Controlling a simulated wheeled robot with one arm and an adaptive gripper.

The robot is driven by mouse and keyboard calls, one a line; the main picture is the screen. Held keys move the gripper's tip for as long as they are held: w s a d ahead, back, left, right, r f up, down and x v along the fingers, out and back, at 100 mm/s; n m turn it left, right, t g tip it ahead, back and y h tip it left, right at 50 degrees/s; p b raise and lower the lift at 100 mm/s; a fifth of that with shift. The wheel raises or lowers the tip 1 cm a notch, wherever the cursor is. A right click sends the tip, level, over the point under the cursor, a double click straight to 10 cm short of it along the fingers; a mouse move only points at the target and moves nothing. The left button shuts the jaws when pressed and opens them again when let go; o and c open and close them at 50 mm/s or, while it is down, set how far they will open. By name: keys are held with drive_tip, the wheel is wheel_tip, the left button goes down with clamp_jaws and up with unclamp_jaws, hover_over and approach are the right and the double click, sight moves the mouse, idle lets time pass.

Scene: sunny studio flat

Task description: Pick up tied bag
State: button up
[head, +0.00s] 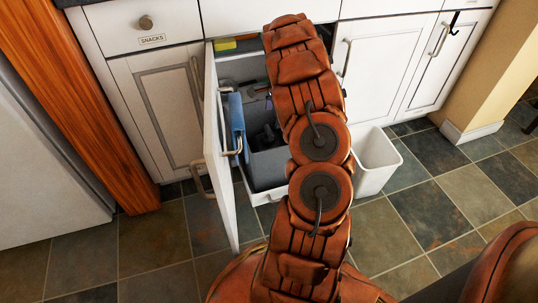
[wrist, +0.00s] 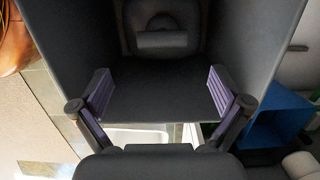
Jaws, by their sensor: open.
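In the wrist view my gripper (wrist: 160,88) is open, its two purple-padded fingers spread apart over the inside of a dark grey bin (wrist: 75,40). A dark rounded shape with a paler bar across it (wrist: 162,22) lies beyond the fingertips; I cannot tell for sure that it is the tied bag. Nothing is seen held between the fingers. In the head view the grey bin (head: 268,168) stands in the opened cabinet. A small black form (head: 265,137) shows at it, too dark to tell apart as bag or gripper. My arm hides part of the bin.
A white bin (head: 376,162) is right of my arm. A yellow item (head: 226,45) is at the cabinet's top. Tiled floor is clear at left and right.

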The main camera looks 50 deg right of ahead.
sight(269, 129)
drive_tip(key=f, duration=0.2)
drive_tip(key=shift+w+a+f+b, duration=0.1)
drive_tip(key=shift+a+f+b, duration=0.1)
drive_tip(key=shift+f+b, duration=0.15)
drive_tip(key=shift+w+a+f+b, duration=0.2)
drive_tip(key=shift+f+b, duration=0.25)
drive_tip(key=shift+f, duration=0.35)
drive_tip(key=shift+w+a+f+b, duration=0.15)
drive_tip(key=shift+f+b, duration=0.25)
drive_tip(key=shift+f, duration=0.35)
drive_tip(key=shift+w+a+f+b, duration=0.2)
drive_tip(key=shift+f+b, duration=0.25)
drive_tip(key=shift+f, duration=0.35)
drive_tip(key=shift+c, duration=0.4)
drive_tip(key=shift+s, duration=0.1)
drive_tip(key=c, duration=1.3)
drive_tip(key=shift+c, duration=0.7)
drive_tip(key=shift+r, duration=0.15)
